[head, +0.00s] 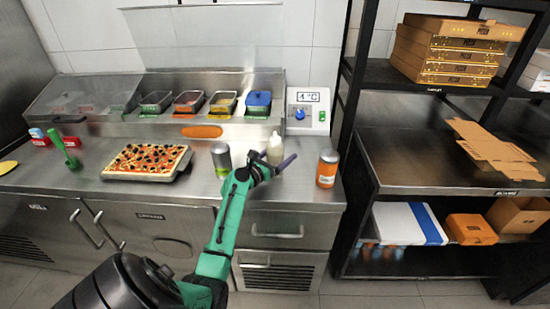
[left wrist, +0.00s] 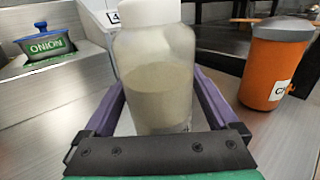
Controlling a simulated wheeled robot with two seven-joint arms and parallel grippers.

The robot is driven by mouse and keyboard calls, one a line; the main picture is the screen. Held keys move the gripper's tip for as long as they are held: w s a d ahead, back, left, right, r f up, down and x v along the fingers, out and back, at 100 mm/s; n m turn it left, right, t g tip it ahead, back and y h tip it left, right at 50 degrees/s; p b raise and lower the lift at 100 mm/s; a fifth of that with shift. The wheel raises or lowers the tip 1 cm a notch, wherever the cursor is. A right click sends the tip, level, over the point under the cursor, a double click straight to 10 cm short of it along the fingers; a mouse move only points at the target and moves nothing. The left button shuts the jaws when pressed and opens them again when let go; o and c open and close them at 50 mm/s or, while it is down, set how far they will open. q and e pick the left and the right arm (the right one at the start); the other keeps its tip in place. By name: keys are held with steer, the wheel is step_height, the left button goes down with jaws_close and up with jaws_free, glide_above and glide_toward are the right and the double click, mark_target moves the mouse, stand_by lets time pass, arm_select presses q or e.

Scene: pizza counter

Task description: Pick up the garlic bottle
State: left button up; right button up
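The garlic bottle (head: 275,148) is a clear bottle with a white cap, upright on the steel counter. Its pale beige powder fills the lower part in the left wrist view (left wrist: 157,90); no label is readable. My left gripper (head: 270,162), with purple fingers, is open around the bottle at counter height. In the left wrist view the bottle stands between the two spread fingers, and a gap shows beside its lower left side. The gripper bar hides the bottle's base. My right gripper is not in view.
An orange shaker with a grey lid (head: 327,168) stands close on the right. A green-and-grey shaker (head: 221,160) stands on the left. A pizza on a tray (head: 130,176) lies farther left. Topping bins (head: 190,102) line the back. A shelf rack (head: 405,188) stands at the right.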

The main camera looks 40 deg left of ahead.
arm_select(q)
steer(key=c, duration=0.5)
steer(key=shift+c, duration=0.2)
steer(key=shift+r, duration=0.2)
